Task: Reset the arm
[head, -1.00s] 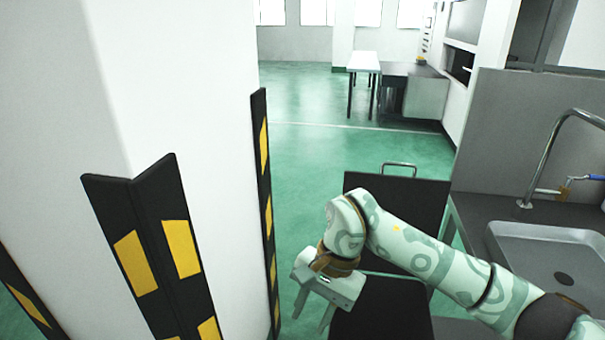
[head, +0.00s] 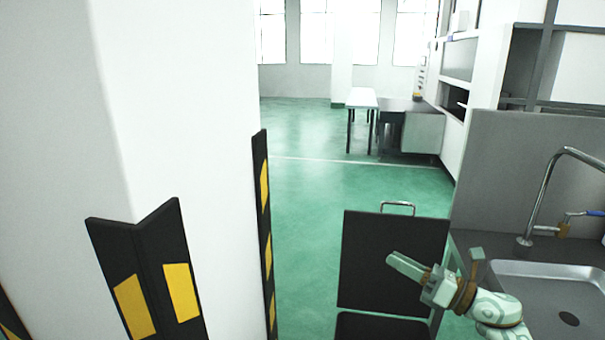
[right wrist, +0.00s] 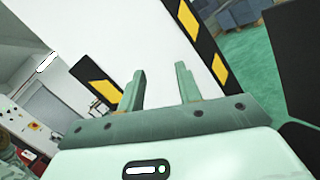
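My right gripper (head: 433,257) is pale green and sits at the lower right of the head view, in front of a black panel and left of the sink. Its two fingers stand apart with nothing between them. In the right wrist view the fingers (right wrist: 161,72) also show apart and empty, with a white pillar behind them. My right arm is folded low, mostly below the picture edge. My left gripper and left arm are not in view.
A white pillar (head: 190,80) with black and yellow guards (head: 158,270) fills the left. A black panel with a metal handle (head: 397,204) stands ahead. A sink (head: 550,290) with a tap (head: 533,190) is at right. Green floor (head: 310,190) is clear toward a far table (head: 362,97).

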